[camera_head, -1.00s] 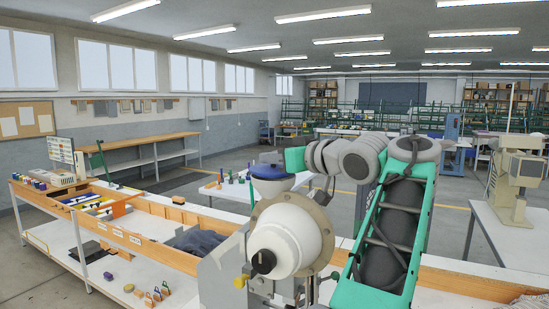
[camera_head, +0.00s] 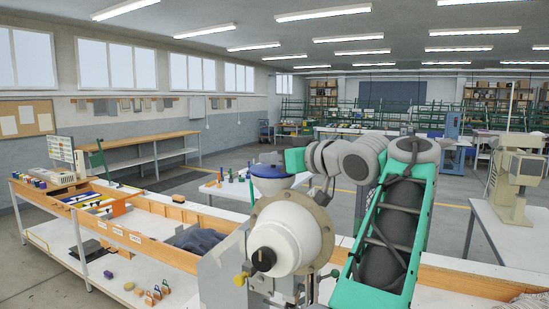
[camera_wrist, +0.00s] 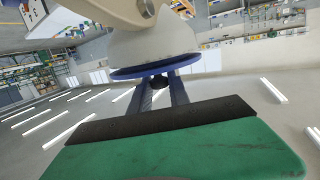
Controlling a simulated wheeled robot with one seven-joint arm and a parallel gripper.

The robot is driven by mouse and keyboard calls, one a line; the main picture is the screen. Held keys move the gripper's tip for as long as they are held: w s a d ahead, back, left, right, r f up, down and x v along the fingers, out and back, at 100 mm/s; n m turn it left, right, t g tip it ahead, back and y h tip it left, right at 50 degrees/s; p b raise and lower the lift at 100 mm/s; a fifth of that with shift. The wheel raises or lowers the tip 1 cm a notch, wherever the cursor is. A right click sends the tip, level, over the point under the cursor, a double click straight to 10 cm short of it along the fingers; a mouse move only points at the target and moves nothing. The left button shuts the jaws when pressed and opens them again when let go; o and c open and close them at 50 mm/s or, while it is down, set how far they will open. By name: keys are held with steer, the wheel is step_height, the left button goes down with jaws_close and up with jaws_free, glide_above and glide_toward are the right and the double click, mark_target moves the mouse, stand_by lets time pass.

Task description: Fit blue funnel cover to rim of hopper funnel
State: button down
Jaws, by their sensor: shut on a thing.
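The blue funnel cover (camera_head: 267,170) is at the top of the white hopper funnel (camera_head: 273,185), left of my arm in the head view. In the wrist view, the cover (camera_wrist: 152,68) shows as a blue disc edge against the wide end of the white funnel (camera_wrist: 150,45). I cannot tell whether it is fully seated all round. My gripper (camera_wrist: 162,84) is shut on a small dark knob on the cover. Its fingertips are hard to make out in the head view.
The white press body (camera_head: 290,235) with a round tan flange stands in front of the funnel. A long bench with wooden trays (camera_head: 125,232) runs to the left, with dark cloth (camera_head: 205,240) in one tray. A beige machine (camera_head: 520,180) stands on a table at right.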

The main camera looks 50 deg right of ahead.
steer(key=shift+f, duration=0.25)
steer(key=c, duration=1.1)
jaws_free()
steer(key=shift+c, duration=0.2)
steer(key=shift+r, duration=0.15)
step_height(320, 180, up, 5)
steer(key=p, duration=0.4)
steer(key=shift+p, duration=0.4)
